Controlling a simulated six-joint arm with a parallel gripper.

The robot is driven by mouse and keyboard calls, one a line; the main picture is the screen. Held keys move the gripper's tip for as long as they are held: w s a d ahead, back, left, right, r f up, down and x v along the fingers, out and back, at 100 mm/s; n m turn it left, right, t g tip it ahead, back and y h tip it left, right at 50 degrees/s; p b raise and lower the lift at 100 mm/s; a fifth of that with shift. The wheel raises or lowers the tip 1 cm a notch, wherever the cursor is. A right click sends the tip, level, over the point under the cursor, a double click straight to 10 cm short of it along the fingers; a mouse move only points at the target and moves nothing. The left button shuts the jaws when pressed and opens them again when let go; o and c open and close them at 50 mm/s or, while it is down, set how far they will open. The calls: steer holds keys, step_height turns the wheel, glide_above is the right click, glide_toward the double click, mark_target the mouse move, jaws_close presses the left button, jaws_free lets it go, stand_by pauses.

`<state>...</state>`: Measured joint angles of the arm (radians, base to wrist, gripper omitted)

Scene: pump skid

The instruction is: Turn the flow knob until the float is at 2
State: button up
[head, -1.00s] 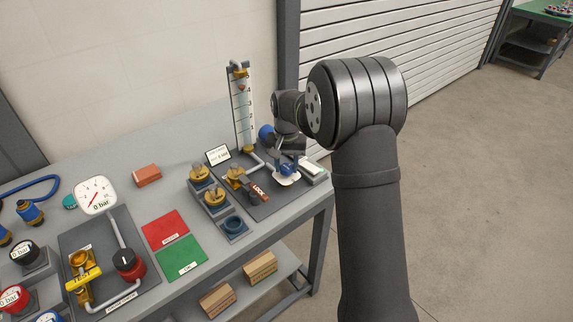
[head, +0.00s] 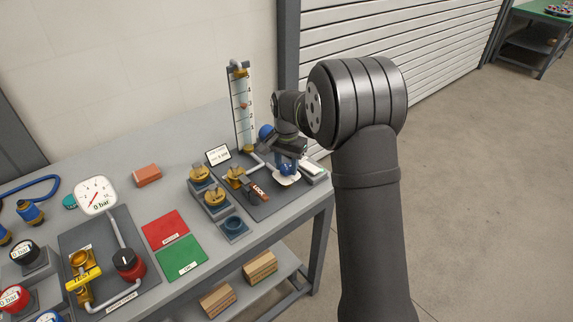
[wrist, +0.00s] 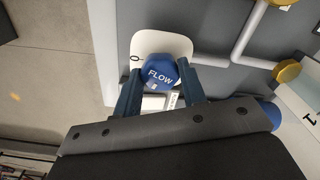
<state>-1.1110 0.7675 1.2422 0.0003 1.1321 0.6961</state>
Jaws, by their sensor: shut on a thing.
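The blue flow knob (wrist: 159,74), marked FLOW, sits on a white plate (wrist: 150,43) in the wrist view. My gripper (wrist: 160,84) is shut on the knob, one finger on each side. In the head view the knob (head: 287,170) is partly hidden under my gripper (head: 289,160). The tall float gauge (head: 246,130) stands upright at the back of the panel. Its small reddish float (head: 242,105) is near the 3 mark, above the 2. The plate's scale is mostly hidden.
A small white sign (head: 218,154) stands by the gauge. The bench's right edge is close to my gripper.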

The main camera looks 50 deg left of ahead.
mark_target(287, 167)
steer(key=o, duration=1)
step_height(287, 167, up, 18)
steer(key=shift+f, duration=0.25)
steer(key=shift+f, duration=0.15)
step_height(287, 167, down, 17)
steer(key=shift+f, duration=0.1)
stand_by(0.7)
